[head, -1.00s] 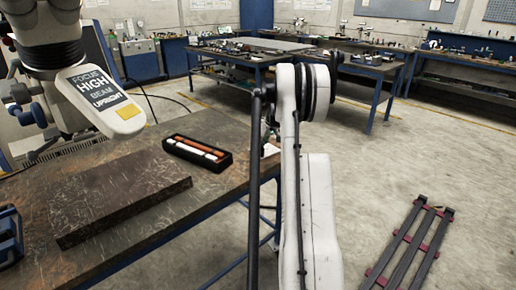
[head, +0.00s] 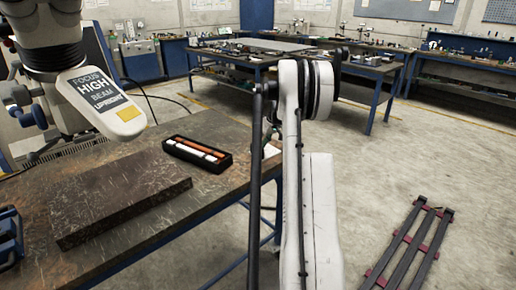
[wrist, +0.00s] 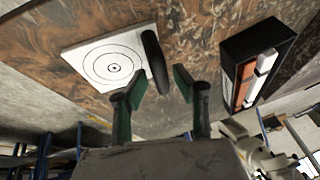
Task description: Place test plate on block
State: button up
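The test plate (wrist: 92,62) is a white square with black concentric rings, at upper left in the wrist view, lying on a brown, worn surface. A black upright handle (wrist: 155,62) stands at its right edge. My gripper (wrist: 157,82) is open and empty, its green-edged fingers apart. The handle appears in front of the gap between the fingertips, nearer the left one; I cannot tell if they touch. The block (head: 125,200) is a dark, scratched slab at left in the head view, with nothing on it. My arm hides most of the plate's area in the head view.
A black box (head: 210,164) with red and white rods sits behind the block; it is right of my gripper in the wrist view (wrist: 228,62). The microscope (head: 105,100) hangs over the table's back left. A blue object (head: 10,238) stands at the left edge.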

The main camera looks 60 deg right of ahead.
jog(key=v, duration=1.1)
jog(key=shift+w+d+r+p, duration=0.2)
jog(key=shift+d+r+p, duration=0.1)
jog(key=shift+r+p, duration=0.05)
